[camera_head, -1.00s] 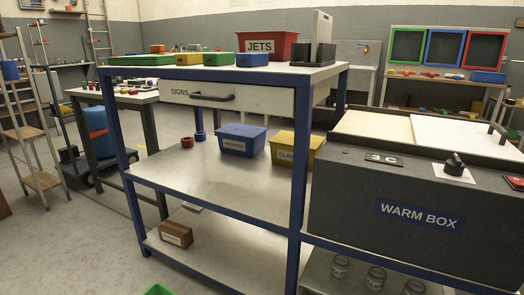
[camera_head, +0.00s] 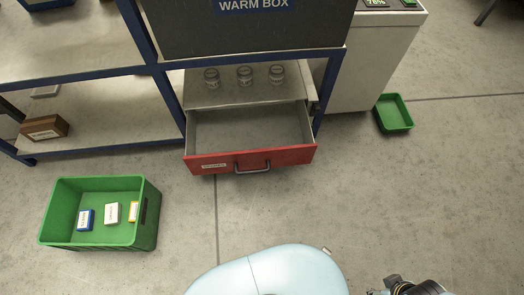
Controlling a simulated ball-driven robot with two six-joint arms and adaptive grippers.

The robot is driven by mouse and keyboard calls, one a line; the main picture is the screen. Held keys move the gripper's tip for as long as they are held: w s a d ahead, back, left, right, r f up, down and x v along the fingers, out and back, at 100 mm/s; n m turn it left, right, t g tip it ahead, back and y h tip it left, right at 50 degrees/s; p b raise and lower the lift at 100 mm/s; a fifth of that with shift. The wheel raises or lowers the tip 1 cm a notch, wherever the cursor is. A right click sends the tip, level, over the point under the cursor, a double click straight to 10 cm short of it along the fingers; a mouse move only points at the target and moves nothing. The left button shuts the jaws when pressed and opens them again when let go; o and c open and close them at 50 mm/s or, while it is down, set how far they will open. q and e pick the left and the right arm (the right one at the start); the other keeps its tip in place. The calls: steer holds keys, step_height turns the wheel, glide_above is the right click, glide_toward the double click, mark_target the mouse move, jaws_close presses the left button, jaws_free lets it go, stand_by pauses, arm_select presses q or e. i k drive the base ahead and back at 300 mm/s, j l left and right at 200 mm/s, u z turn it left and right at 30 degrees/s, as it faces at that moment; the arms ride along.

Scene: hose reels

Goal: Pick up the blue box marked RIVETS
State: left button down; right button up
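A blue bin (camera_head: 46,4) on the shelf shows only its lower edge at the top left; its label is cut off now. A small blue box (camera_head: 85,220) with a white label lies in the green crate (camera_head: 151,215) on the floor at the left. Its lettering is too small to read. Part of my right arm, dark with a ring, shows at the bottom right edge (camera_head: 412,288); whether its gripper is open or shut cannot be seen. My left gripper is not in view.
The green crate also holds a white box (camera_head: 112,213) and a yellow-and-white box (camera_head: 133,212). A red-fronted drawer (camera_head: 215,163) stands open and empty under the warm box (camera_head: 240,35). A small green tray (camera_head: 393,113) lies right. The floor between is clear.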

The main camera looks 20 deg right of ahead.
mark_target(86, 217)
steer(key=z, duration=0.2)
steer(key=u, duration=1.8)
steer(key=i+j+z, duration=0.1)
